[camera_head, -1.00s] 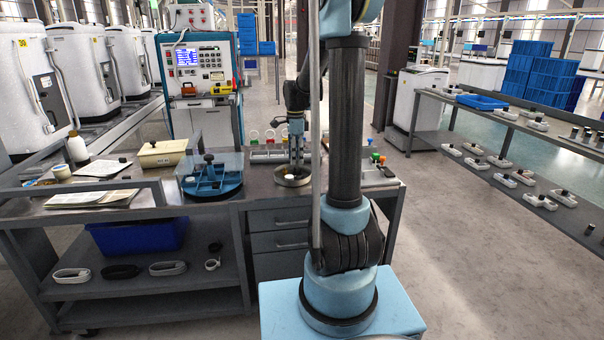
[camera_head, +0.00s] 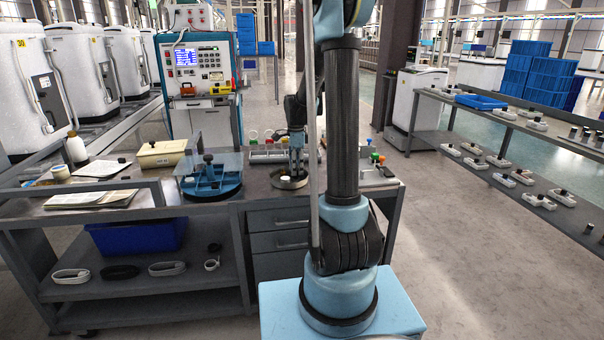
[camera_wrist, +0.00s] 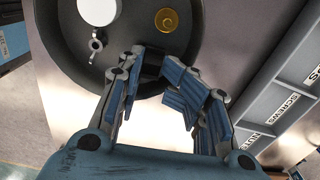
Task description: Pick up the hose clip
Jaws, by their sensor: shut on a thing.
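My gripper (camera_head: 296,168) is low over a round dark dish (camera_head: 278,180) on the metal workbench. In the wrist view, my gripper (camera_wrist: 152,74) has its blue-padded fingers closed around a small dark piece (camera_wrist: 150,62) inside the dish (camera_wrist: 62,50). The fingers hide much of this piece, and I cannot tell for certain that it is the hose clip. Beside it in the dish lie a white round piece (camera_wrist: 97,10), a small metal ring with a tab (camera_wrist: 96,46) and a gold round piece (camera_wrist: 167,20).
Grey labelled bins (camera_wrist: 262,95) stand close to the right of the dish in the wrist view. A blue round tray (camera_head: 212,180) with a clear cover stands left of the dish. A cream box (camera_head: 162,153) and papers (camera_head: 92,199) lie farther left.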

